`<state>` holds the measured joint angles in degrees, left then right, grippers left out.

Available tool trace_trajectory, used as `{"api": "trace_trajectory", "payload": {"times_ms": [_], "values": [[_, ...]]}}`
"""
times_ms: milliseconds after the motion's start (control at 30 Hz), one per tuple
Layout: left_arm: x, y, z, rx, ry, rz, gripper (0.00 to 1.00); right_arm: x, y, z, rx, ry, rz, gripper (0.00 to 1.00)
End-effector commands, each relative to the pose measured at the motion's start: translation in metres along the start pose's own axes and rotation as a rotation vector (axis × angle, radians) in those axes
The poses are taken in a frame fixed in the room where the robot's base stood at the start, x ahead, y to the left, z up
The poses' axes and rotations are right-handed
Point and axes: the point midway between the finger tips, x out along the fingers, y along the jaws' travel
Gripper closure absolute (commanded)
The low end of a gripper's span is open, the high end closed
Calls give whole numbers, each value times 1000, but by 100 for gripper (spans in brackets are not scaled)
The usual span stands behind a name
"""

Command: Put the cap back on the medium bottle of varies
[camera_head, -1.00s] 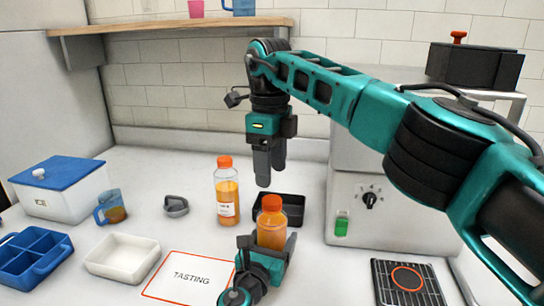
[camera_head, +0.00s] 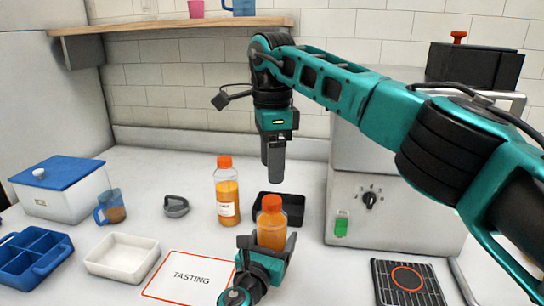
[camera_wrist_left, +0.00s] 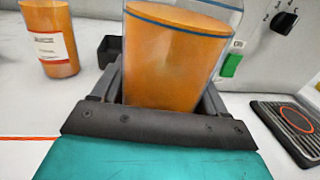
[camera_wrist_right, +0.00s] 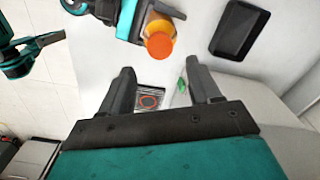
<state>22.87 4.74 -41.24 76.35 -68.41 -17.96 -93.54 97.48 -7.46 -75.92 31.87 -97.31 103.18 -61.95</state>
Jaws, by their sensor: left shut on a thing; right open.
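The shorter bottle of orange juice (camera_head: 271,233) stands upright near the front, with an orange cap (camera_head: 271,203) on its top. I cannot tell how tightly the cap sits. My left gripper (camera_wrist_left: 165,95) is shut around this bottle's body, which fills the left wrist view; the cap is out of that view. My right gripper (camera_head: 275,178) points down, open and empty, above and a little behind the cap, apart from it. In the right wrist view the cap (camera_wrist_right: 160,45) shows from above, beyond the open fingers (camera_wrist_right: 157,88).
A taller capped juice bottle (camera_head: 227,200) stands just left. A black tray (camera_head: 293,212) lies behind the held bottle. The tasting mat (camera_head: 160,290), a white tray (camera_head: 120,268) and a grey handled part (camera_head: 176,206) are left. A machine (camera_head: 390,215) stands right.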

Motion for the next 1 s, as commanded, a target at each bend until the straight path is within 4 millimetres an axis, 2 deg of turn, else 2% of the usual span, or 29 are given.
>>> {"api": "trace_trajectory", "payload": {"times_ms": [300,500,867,1000], "values": [[0,1,0,2,1,1,100,50,1,0,1,-1,4,38],[0,1,0,1,1,1,100,70,0,0,2,0,2,38],[0,1,0,1,1,1,100,74,0,0,2,0,1,38],[0,1,0,1,1,1,100,74,0,0,2,0,1,50]]}}
